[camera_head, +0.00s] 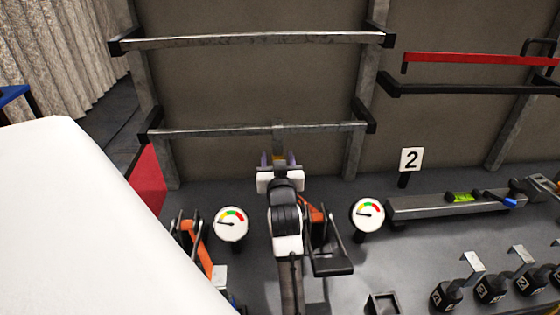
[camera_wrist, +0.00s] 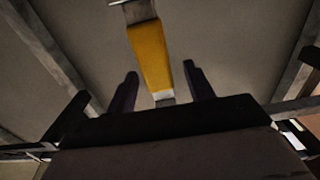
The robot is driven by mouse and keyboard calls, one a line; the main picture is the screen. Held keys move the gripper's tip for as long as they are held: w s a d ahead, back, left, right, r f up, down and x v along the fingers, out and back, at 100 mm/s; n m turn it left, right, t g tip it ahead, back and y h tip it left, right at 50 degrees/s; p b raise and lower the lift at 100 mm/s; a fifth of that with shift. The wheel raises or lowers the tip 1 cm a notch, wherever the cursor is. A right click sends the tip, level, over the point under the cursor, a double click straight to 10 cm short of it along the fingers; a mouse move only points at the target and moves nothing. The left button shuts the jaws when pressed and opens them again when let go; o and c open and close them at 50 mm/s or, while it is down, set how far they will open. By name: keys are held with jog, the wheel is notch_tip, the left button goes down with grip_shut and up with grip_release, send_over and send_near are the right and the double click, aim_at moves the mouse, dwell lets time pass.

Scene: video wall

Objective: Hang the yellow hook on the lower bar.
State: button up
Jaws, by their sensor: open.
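The yellow hook (camera_wrist: 150,55) stands between my gripper's fingers in the wrist view, with grey metal at both ends. In the head view its small yellow part (camera_head: 279,156) shows just under the lower bar (camera_head: 220,132), and its grey part crosses the bar's middle. I cannot make out exactly how its end sits on the bar. My gripper (camera_head: 278,160) is open just below the bar. Its two dark fingers (camera_wrist: 160,72) are on either side of the hook, with gaps showing. In the wrist view my gripper's body hides the bar's middle.
An upper bar (camera_head: 250,40) runs above the lower one between two posts. Two gauges (camera_head: 230,223) (camera_head: 367,213) stand either side of my arm.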

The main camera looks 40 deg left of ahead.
jog(key=b+v, duration=0.2)
jog(key=v, duration=0.9)
jog(key=shift+s+d+b, duration=0.25)
jog(key=shift+b, duration=0.05)
